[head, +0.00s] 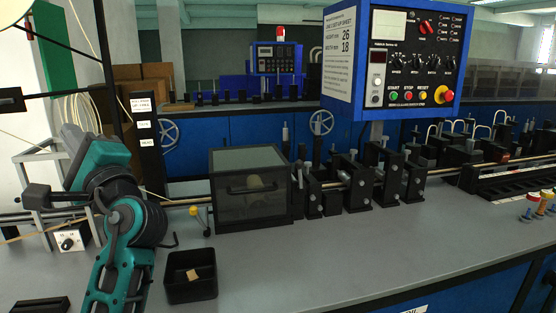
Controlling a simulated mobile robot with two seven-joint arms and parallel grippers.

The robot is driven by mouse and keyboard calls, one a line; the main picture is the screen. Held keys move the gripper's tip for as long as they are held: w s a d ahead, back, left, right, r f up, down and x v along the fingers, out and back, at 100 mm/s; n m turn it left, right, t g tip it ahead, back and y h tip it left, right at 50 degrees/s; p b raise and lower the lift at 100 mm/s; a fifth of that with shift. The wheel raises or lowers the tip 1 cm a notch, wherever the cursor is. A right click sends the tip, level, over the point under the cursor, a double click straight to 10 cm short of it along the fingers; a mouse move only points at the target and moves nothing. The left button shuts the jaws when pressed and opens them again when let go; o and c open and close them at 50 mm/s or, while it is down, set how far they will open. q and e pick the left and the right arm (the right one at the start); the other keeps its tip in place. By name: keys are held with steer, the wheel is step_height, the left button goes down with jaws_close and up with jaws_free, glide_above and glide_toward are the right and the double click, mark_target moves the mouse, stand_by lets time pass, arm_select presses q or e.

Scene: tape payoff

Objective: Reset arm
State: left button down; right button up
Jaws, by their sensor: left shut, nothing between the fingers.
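My teal and black left arm rises from the bottom left and folds over the left end of the grey bench. My left gripper (38,196) seems to be the black part at the arm's far left; it is small and dark there, shut and empty. It is in front of a pale frame, and I cannot tell if it touches anything. A black block on a thin bar (12,99) juts in at the left edge, above the gripper and apart from it. My right gripper is not in view.
A black tray (191,289) holding a small tan piece stands beside my arm. A small knob box (70,240) is left of it.

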arm_select(q)
steer(key=s+d+f+n+g+h, duration=0.1)
steer(key=s+f+n+g+h, duration=0.3)
steer(key=f, duration=1.1)
steer(key=s+f+n+h, duration=0.1)
steer(key=s+f+h, duration=0.55)
steer(key=f, duration=0.95)
steer(key=s+d+f+n+g+h, duration=0.3)
steer(key=s+d+f+h, duration=0.15)
steer(key=s, duration=0.35)
steer(key=s+d+f+n+g+h, duration=0.2)
steer(key=s+d+f+g+h, duration=0.25)
steer(key=s, duration=0.45)
steer(key=w+d+f+t+h, duration=0.1)
steer(key=w+d+f+t, duration=0.2)
steer(key=w+f+t, duration=0.4)
steer(key=shift+w+d+f+m+t, duration=0.15)
steer(key=shift+w+f+m+t, duration=0.15)
steer(key=shift+f+t, duration=0.8)
steer(key=shift+s+f+g, duration=0.1)
steer(key=shift+f+g, duration=0.1)
steer(key=shift+g, duration=0.05)
